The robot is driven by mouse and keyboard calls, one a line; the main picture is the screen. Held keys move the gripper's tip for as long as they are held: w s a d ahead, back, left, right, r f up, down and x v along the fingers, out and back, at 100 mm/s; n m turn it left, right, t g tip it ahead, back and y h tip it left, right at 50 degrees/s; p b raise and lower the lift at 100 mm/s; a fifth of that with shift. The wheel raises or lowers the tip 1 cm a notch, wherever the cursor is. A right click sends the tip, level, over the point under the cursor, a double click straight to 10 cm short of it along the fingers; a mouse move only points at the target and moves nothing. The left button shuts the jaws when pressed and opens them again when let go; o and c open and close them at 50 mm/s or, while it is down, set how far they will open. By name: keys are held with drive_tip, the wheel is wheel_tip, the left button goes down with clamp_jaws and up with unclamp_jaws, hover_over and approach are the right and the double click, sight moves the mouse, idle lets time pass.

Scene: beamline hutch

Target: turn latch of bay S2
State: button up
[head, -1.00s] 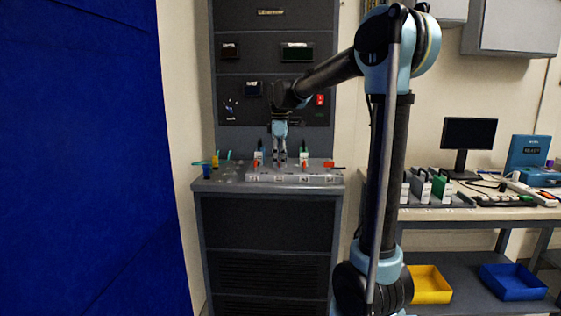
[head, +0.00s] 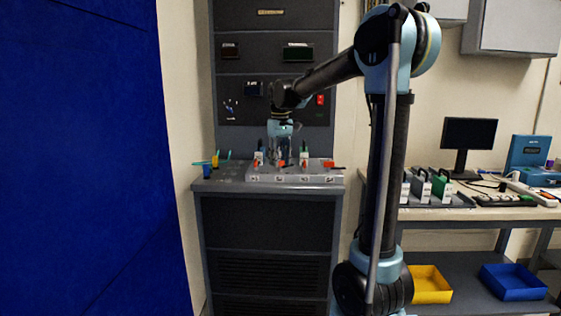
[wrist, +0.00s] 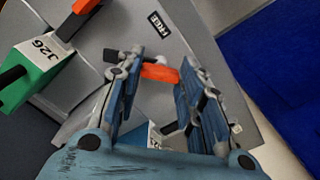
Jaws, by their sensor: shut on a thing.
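The bay block (head: 266,178) sits on the front of the grey cabinet top, with several small labelled bays in a row. My gripper (head: 279,159) points down at the second bay from the left, which I take as S2. In the wrist view, my gripper (wrist: 162,70) has its two blue-grey fingers on either side of an orange latch handle (wrist: 159,73) and is shut on it. The latch (head: 282,164) shows as a small orange spot in the head view. The latch's pivot is partly hidden by a finger.
A green module (wrist: 28,78) with a white label stands near my gripper in the wrist view. Other orange latches (head: 303,164) (head: 328,164) lie to the right. Small yellow and blue items (head: 207,171) stand at the left. The cabinet panel (head: 262,60) rises behind.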

drive_tip(key=m, duration=0.3)
drive_tip(key=shift+w+m, duration=0.15)
drive_tip(key=shift+m, duration=2.05)
drive_tip(key=o, duration=1.1)
drive_tip(key=shift+c, duration=0.2)
wheel_tip(320, 180, up, 12)
drive_tip(key=shift+d+f, duration=0.1)
